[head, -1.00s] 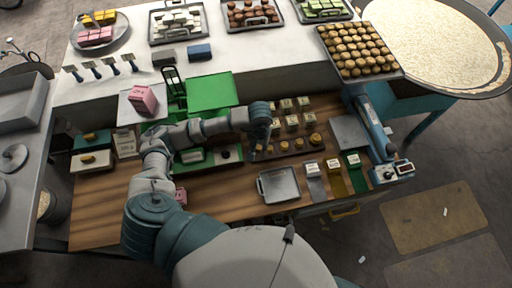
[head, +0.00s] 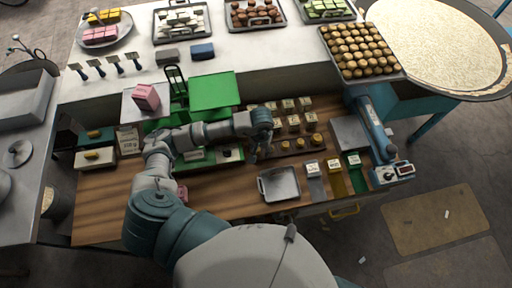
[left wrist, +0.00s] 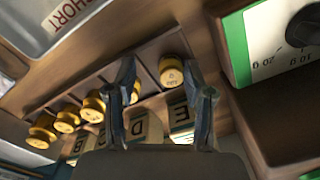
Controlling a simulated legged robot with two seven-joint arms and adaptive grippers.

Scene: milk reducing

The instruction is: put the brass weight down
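Several brass weights stand in a row in a dark wooden rack (head: 289,149), including a brass weight (head: 315,139) at its right end. My left gripper (head: 257,157) points down at the rack's left end in the head view. In the left wrist view, its two fingers (left wrist: 163,75) stand apart. A brass weight (left wrist: 171,71) shows between the fingertips, closer to the right finger, in or just over the rack's end slot; I cannot tell whether it touches the rack. A clear gap shows between it and the left finger. My right gripper is not in view.
A green scale with a dial (left wrist: 300,30) is close beside the rack end. A grey metal tray (head: 279,184) lies in front of the rack. Lettered blocks (head: 294,122) stand behind the weights. The wooden bench's front left (head: 100,215) is clear.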

